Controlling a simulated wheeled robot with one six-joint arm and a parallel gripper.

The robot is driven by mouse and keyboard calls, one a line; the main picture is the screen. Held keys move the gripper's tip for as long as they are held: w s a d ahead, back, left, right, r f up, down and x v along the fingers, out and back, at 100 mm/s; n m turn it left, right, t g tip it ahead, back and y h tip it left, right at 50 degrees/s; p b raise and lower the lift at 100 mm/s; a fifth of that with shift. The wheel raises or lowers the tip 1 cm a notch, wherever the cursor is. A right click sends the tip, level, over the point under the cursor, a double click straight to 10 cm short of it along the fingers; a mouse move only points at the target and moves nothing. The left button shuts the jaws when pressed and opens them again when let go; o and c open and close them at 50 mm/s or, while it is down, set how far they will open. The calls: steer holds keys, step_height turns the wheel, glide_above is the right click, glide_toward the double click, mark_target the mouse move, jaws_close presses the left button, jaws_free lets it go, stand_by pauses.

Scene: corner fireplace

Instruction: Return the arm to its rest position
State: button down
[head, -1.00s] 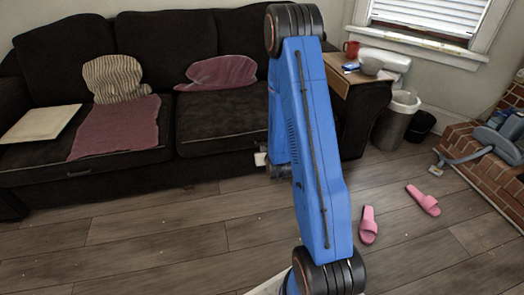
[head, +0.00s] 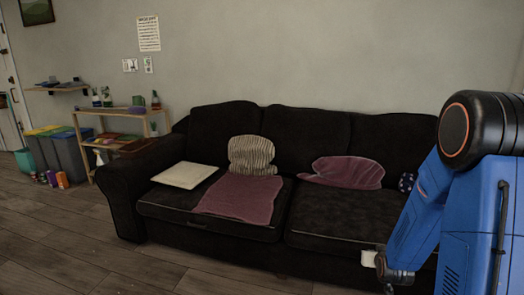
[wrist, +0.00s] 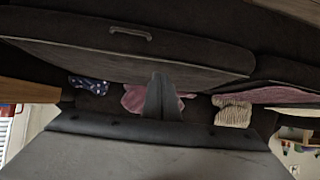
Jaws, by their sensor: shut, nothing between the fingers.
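My blue arm (head: 455,225) with black joints stands at the right of the head view, in front of the sofa's right end. It is folded, with its lower links cut off by the frame. My gripper shows in the wrist view as dark fingers (wrist: 160,82) meeting in a narrow point, shut and empty. The wrist view is upside down, with the sofa seat front (wrist: 130,52) across its upper part. In the head view the gripper's fingers cannot be made out clearly.
A wooden shelf (head: 125,112) and bins (head: 70,155) stand at left. Floor (head: 60,245) at front left is clear.

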steer(key=s+a+r+n+g+y, duration=0.1)
steer(key=s+a+r+g, duration=0.1)
steer(key=s+a+r, duration=0.45)
steer(key=s+a+r+g+y, duration=0.1)
steer(key=s+a+r, duration=0.2)
steer(key=s+r, duration=0.55)
steer(key=s+a+r+g, duration=0.1)
steer(key=s+r, duration=0.3)
steer(key=s, duration=0.7)
steer(key=s+a+r+n+g, duration=0.1)
steer(key=s+a+r+g, duration=0.1)
steer(key=s, duration=0.9)
steer(key=shift+a+r+y, duration=0.3)
steer(key=shift+a+r, duration=0.25)
steer(key=shift+r, duration=0.3)
